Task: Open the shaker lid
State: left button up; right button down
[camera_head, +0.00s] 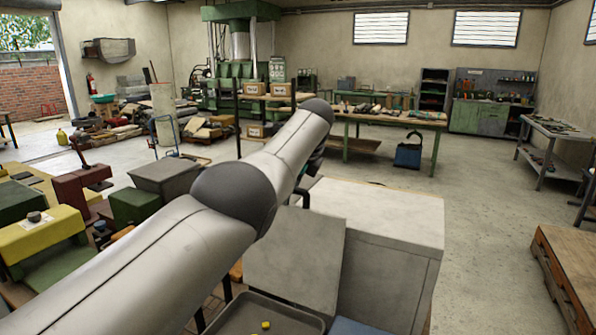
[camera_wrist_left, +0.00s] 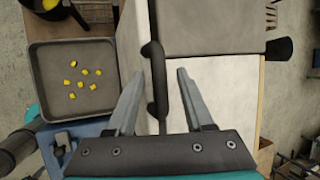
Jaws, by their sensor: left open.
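In the left wrist view, my left gripper (camera_wrist_left: 159,75) is open, with its two grey fingers apart. A dark bar handle (camera_wrist_left: 155,60) lies between the fingers, and I see no finger closed on it. A flat grey panel (camera_wrist_left: 210,27), which looks like the shaker lid, is beyond the fingers at the top. A paler panel (camera_wrist_left: 225,90) lies below it. In the head view, a pale box (camera_head: 390,215) and a grey panel (camera_head: 295,260) stand beyond my left arm. That arm hides much of the gripper there. My right gripper is not in view.
A dark tray (camera_wrist_left: 35,75) with several yellow pieces (camera_wrist_left: 82,80) lies left of the handle; the tray also shows in the head view (camera_head: 225,320). A black knob (camera_wrist_left: 279,49) sticks out at the right. Open concrete floor (camera_head: 480,240) is right of the box.

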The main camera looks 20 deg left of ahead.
pick_arm(q)
jog(key=shift+s+d+r+b, duration=0.2)
jog(key=shift+d+r+b, duration=0.05)
jog(key=shift+r+b, duration=0.4)
jog(key=b+v, duration=0.1)
jog(key=v, duration=1.2)
jog(key=shift+d+r+b, duration=0.15)
jog(key=shift+r+b, duration=0.1)
jog(key=shift+b, duration=0.1)
jog(key=shift+s+f, duration=0.1)
jog(key=shift+s, duration=0.05)
